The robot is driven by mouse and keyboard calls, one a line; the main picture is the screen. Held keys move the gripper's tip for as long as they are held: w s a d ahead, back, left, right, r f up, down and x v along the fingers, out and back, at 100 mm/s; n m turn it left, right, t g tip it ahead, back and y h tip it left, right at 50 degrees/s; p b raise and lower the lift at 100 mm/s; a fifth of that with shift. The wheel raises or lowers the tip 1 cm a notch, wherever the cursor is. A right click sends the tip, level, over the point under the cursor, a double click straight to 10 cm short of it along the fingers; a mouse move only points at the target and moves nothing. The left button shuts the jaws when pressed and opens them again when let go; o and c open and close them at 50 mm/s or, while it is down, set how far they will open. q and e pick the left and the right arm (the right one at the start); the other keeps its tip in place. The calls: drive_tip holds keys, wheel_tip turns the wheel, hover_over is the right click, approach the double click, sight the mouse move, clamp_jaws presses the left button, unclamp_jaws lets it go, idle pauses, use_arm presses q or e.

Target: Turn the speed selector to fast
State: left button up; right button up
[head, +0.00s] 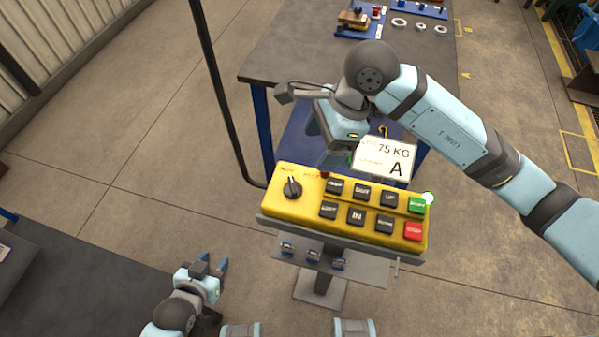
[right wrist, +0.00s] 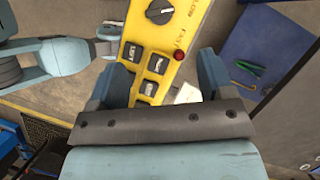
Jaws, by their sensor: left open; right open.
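The speed selector is a black rotary knob (head: 292,187) at the left end of the yellow control panel (head: 310,209). It also shows at the top edge of the right wrist view (right wrist: 158,12), with lettering beside it; its exact setting is too small to read surely. My right gripper (head: 337,158) is open and empty, above the panel's far edge, right of the knob and apart from it. In the right wrist view its fingers (right wrist: 163,80) spread either side of the panel's edge. My left gripper (head: 212,267) is open and empty, low and left of the panel.
Black buttons (head: 357,216), a green button (head: 417,205) and a red button (head: 413,231) fill the panel's right part. A red lamp (right wrist: 179,55) sits near the knob. A 75 KG sign (head: 385,158) stands behind. A dark table (head: 290,60) is beyond; a black pole (head: 215,85) rises left.

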sight(295, 184)
drive_tip(key=p+x, duration=0.1)
drive_tip(key=x, duration=1)
drive_tip(key=shift+a+f+p, duration=0.25)
drive_tip(key=shift+f+p, duration=0.05)
drive_tip(key=shift+f, duration=0.25)
use_arm(q)
wheel_tip(295, 184, up, 2)
drive_tip(key=shift+r, duration=0.1)
drive_tip(key=shift+w, duration=0.1)
use_arm(e)
drive_tip(key=c, duration=0.9)
